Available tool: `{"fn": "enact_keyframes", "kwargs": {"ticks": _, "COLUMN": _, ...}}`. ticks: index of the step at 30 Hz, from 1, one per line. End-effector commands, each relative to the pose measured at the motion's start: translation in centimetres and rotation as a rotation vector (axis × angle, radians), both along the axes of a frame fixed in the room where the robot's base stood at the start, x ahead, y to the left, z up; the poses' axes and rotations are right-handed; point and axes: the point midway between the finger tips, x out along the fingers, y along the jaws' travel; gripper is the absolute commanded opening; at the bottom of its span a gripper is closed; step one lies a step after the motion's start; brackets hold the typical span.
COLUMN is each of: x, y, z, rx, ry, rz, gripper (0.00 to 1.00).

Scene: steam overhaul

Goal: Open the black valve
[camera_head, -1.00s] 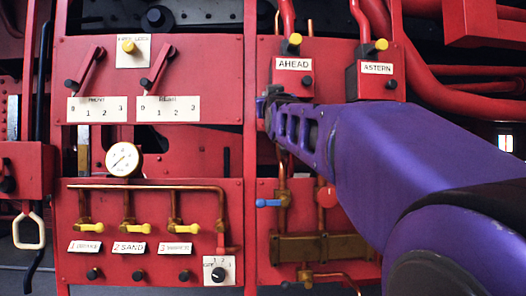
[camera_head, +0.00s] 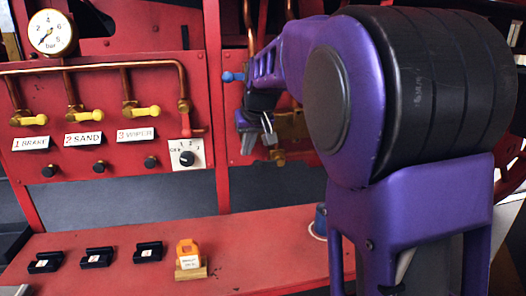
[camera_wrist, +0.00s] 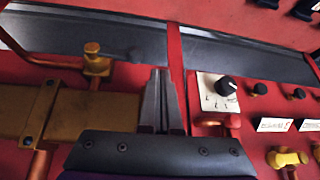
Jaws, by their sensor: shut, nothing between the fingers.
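The black valve shows in the wrist view as a brass body (camera_wrist: 97,64) on a copper pipe, with a dark lever reaching right toward my fingers. In the head view its brass body (camera_head: 278,156) shows at the panel's lower edge, and my gripper hides its lever. My gripper (camera_head: 268,138) is low in front of the panel. In the wrist view my gripper's fingertips (camera_wrist: 159,74) are together and empty, just right of the lever's end. I cannot tell whether they touch it.
A brass block (camera_wrist: 85,122) lies beside my fingers in the wrist view. A blue-handled valve (camera_head: 233,77) is above my gripper. A selector knob (camera_head: 187,158) and yellow valves (camera_head: 92,115) are to the left. A red shelf (camera_head: 265,235) lies below, with an orange item (camera_head: 188,250).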

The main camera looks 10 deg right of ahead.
Motion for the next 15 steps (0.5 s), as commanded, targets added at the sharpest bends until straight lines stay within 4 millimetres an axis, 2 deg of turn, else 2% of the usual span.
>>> {"fn": "enact_keyframes", "kwargs": {"ticks": 1, "x": -0.4, "y": -1.3, "z": 0.9, "rx": 0.030, "ry": -0.008, "rz": -0.026, "gripper": 0.00}}
{"fn": "enact_keyframes", "kwargs": {"ticks": 6, "x": -1.7, "y": -3.5, "z": 3.4, "rx": 0.109, "ry": -0.024, "rz": -0.076, "gripper": 0.00}}
{"fn": "enact_keyframes", "kwargs": {"ticks": 10, "x": -2.3, "y": -4.3, "z": 4.6, "rx": 0.142, "ry": -0.033, "rz": -0.094, "gripper": 0.00}}
{"fn": "enact_keyframes", "kwargs": {"ticks": 15, "x": -2.6, "y": -4.5, "z": 5.1, "rx": 0.157, "ry": -0.035, "rz": -0.101, "gripper": 0.00}}
